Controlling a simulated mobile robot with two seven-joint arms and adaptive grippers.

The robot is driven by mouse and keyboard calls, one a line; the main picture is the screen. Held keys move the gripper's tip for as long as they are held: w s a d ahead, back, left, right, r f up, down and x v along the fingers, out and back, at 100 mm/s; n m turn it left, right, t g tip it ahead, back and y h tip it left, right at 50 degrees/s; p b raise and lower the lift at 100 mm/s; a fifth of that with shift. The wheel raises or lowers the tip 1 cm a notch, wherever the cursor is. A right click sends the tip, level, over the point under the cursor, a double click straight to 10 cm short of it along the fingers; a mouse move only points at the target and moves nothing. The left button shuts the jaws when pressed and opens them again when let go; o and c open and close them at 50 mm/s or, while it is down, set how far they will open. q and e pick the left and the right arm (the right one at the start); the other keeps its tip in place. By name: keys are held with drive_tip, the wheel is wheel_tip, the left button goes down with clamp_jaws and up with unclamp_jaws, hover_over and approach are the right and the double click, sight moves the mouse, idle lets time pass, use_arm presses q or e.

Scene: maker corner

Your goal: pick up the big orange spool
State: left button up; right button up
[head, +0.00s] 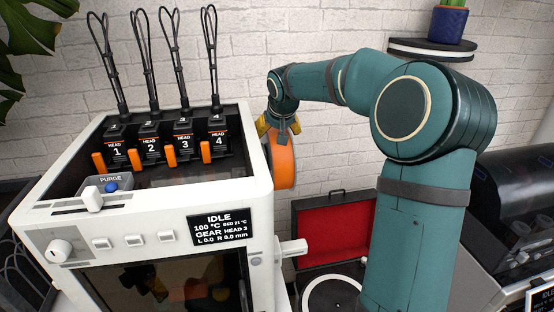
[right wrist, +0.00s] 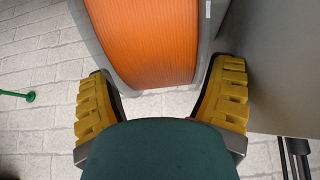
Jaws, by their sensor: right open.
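The big orange spool (head: 281,163) hangs upright at the right side of the white printer, partly hidden by my right gripper and the printer. In the right wrist view the spool (right wrist: 150,40) shows its wound orange filament between two grey flanges. My right gripper (head: 279,128) is at the top of the spool. In the right wrist view its yellow-padded fingers (right wrist: 168,108) are spread, one on each side of the spool, with light gaps visible near the tips. I cannot tell whether either finger touches a flange. My left gripper is not in view.
The white printer (head: 160,245) with several tool heads stands close on the left of the spool. An open red-lined case (head: 330,232) with a white-rimmed disc (head: 333,297) lies below right. A dark machine (head: 515,205) stands far right. A brick wall is behind.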

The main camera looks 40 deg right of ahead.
drive_tip(key=c, duration=1)
drive_tip(key=shift+o, duration=0.2)
drive_tip(key=shift+r, duration=0.2)
drive_tip(key=shift+r, duration=0.15)
